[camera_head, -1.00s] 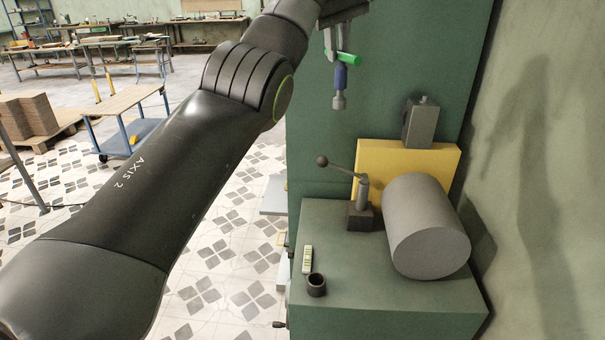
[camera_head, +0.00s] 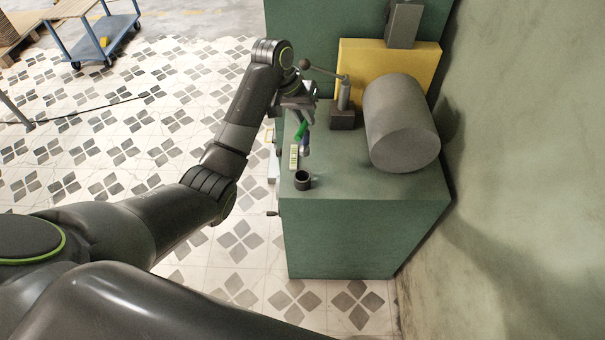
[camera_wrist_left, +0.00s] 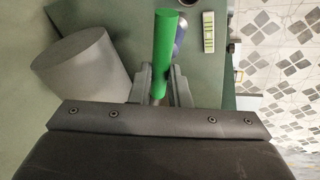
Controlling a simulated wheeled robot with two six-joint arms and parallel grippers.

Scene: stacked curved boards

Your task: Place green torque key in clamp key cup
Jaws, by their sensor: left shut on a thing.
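My right gripper is not in view.
A pale label strip (camera_head: 294,157) lies behind the cup. A lever with a ball knob (camera_head: 343,95) stands on a dark block behind, beside a large grey cylinder (camera_head: 401,122) and a yellow plate (camera_head: 425,58). The top right of the cup is clear.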

